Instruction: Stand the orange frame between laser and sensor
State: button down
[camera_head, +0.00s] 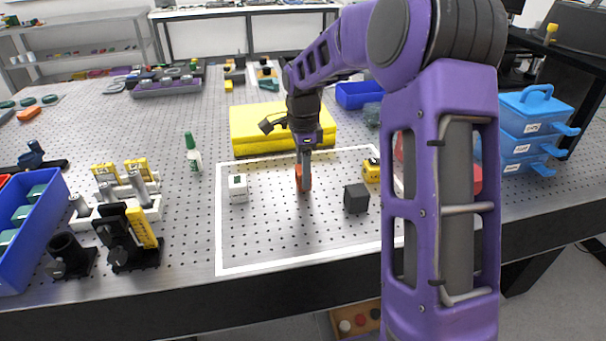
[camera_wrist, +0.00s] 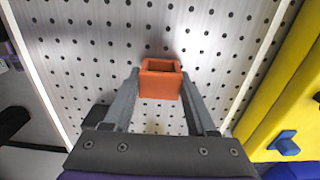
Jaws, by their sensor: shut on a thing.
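The orange frame (camera_head: 303,180) is a small, open square box shape. My gripper (camera_head: 303,166) points down and is shut on it, inside the white-outlined area. In the wrist view, the frame (camera_wrist: 159,87) sits between the two fingertips of my gripper (camera_wrist: 159,80), its opening showing. I cannot tell whether its bottom touches the board. A small white block (camera_head: 238,189) stands left of the frame. A black cube (camera_head: 356,198) stands to its right, and a yellow block (camera_head: 371,171) stands farther right and back. I cannot tell which are the laser and sensor.
Blue drawers (camera_head: 535,120) stand at right. The outlined area's front is bare perforated board.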

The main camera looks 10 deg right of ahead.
jog(key=shift+f, duration=0.25)
jog(key=shift+f, duration=0.15)
jog(key=shift+c, duration=1)
grip_release()
notch_tip(320, 180, up, 12)
jog(key=p, duration=0.1)
jog(key=shift+r+p, duration=0.2)
jog(key=shift+p, duration=0.1)
jog(key=shift+a, duration=0.1)
